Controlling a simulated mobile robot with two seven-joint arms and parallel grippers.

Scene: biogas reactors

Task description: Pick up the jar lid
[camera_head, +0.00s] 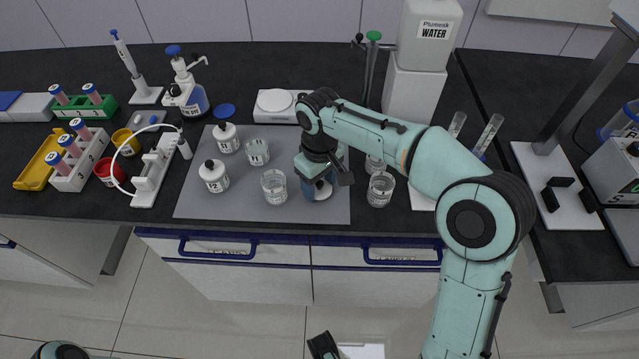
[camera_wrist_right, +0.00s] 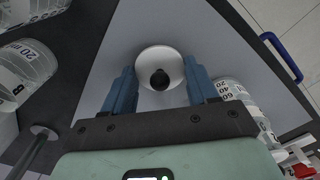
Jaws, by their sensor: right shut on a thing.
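The jar lid (camera_wrist_right: 161,54) shows in the right wrist view as a round white piece with a dark round knob in the middle. My right gripper (camera_wrist_right: 161,78) has its two blue fingers on opposite sides of it, shut on its rim. In the head view my right gripper (camera_head: 318,190) points down over the front right part of the grey mat (camera_head: 245,204). There the wrist and fingers hide most of the lid. I cannot tell whether the lid touches the mat.
Glass beakers (camera_head: 274,186) (camera_head: 380,188) stand on both sides of my right gripper. A scale (camera_head: 274,103) and a water tank (camera_head: 425,38) stand behind. The mat's front strip is clear.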

